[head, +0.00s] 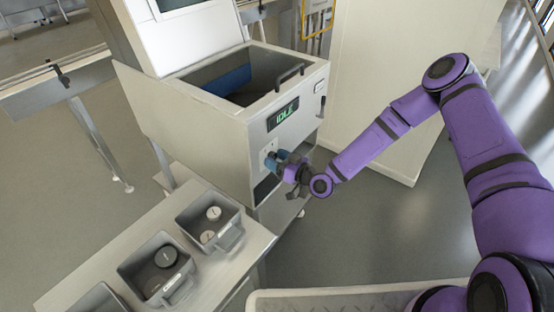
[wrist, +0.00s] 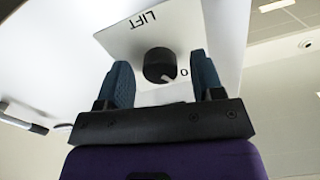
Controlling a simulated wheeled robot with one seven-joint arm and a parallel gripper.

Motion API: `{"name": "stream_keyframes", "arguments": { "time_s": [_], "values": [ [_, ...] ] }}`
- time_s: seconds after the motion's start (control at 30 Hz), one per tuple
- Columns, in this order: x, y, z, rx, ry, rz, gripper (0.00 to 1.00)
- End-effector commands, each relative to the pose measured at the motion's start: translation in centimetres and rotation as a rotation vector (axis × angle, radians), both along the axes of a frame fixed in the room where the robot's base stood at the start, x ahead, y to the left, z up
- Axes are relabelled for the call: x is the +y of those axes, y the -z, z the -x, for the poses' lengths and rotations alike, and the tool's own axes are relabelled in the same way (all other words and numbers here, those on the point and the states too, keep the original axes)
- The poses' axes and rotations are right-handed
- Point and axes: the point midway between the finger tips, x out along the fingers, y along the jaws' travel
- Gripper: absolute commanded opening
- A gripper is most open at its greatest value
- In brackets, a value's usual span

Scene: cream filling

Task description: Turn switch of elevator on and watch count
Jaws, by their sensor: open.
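The elevator machine (head: 190,120) is a pale cabinet with an open top bin. Its small display (head: 283,114) reads IDLE in green. In the wrist view, the switch is a round black knob (wrist: 160,66) on a white plate (wrist: 120,42) marked LIFT, with a 0 beside the knob and a light pointer mark near that 0. My gripper (head: 273,160) is at the front panel below the display. In the wrist view my gripper (wrist: 162,82) is open, with one blue finger on each side of the knob and visible gaps. The knob is hidden in the head view.
A side table (head: 75,283) at lower left holds grey bins (head: 218,205) with round lidded items. A cream cabinet (head: 385,90) stands right of the machine. A light tray edge (head: 350,297) lies at the bottom. Grey floor is clear at right.

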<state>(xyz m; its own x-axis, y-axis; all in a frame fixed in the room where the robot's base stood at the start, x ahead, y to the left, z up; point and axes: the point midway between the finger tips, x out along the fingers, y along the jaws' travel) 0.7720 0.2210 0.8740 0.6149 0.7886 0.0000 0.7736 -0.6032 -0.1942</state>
Motion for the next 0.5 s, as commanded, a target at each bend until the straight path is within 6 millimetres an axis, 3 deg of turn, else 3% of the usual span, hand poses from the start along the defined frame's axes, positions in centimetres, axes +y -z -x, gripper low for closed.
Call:
{"name": "stream_keyframes", "arguments": {
  "time_s": [0.07, 0.1, 0.3, 0.5],
  "values": [
    [-0.01, 0.0, 0.01, 0.0, 0.0, 0.0, 0.61],
    [-0.02, 0.0, 0.01, 0.0, 0.0, 0.0, 0.56],
    [-0.03, 0.01, 0.01, 0.0, 0.0, 0.0, 0.12],
    [-0.04, 0.01, 0.02, 0.006, 0.0, -0.004, 0.12]
  ]
}}
